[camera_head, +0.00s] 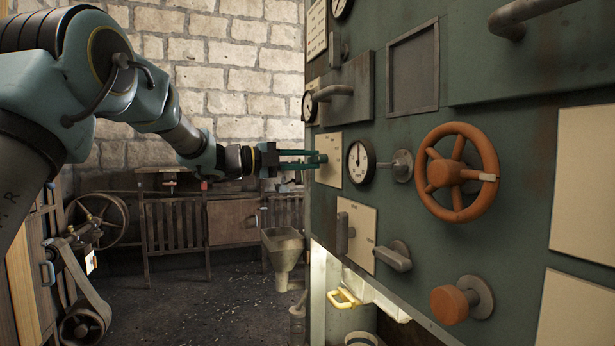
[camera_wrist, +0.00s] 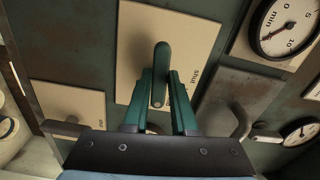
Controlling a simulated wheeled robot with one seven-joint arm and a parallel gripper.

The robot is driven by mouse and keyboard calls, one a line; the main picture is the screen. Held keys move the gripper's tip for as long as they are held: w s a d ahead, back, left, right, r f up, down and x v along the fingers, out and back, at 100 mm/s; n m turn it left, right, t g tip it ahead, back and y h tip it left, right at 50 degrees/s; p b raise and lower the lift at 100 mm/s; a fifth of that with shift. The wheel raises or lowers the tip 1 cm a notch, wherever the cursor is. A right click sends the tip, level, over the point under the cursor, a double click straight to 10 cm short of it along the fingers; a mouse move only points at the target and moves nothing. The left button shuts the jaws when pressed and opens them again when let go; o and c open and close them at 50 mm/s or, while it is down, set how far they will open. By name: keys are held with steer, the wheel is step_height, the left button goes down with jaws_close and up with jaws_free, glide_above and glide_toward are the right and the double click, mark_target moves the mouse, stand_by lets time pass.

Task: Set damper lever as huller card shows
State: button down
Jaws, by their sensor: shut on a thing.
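In the head view my gripper (camera_head: 322,158) reaches the cream plate (camera_head: 329,172) at the panel's left; the lever is hidden there by the fingers. Blank-looking cream cards (camera_head: 588,185) show at the right; no huller card is readable.
A round gauge (camera_head: 361,162) and a grey handle (camera_head: 402,166) sit right of the plate. An orange handwheel (camera_head: 443,173) and an orange knob (camera_head: 450,305) stand out from the green panel.

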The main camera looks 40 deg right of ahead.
steer(key=shift+f+m+b, duration=0.2)
steer(key=shift+m+b, duration=0.4)
steer(key=shift+b, duration=0.1)
steer(key=shift+r, duration=0.15)
steer(key=c, duration=0.7)
jaws_free()
steer(key=shift+w+a, duration=0.1)
steer(key=b+v, duration=0.2)
steer(key=v, duration=0.8)
steer(key=shift+w+a, duration=0.1)
steer(key=shift+a, duration=0.2)
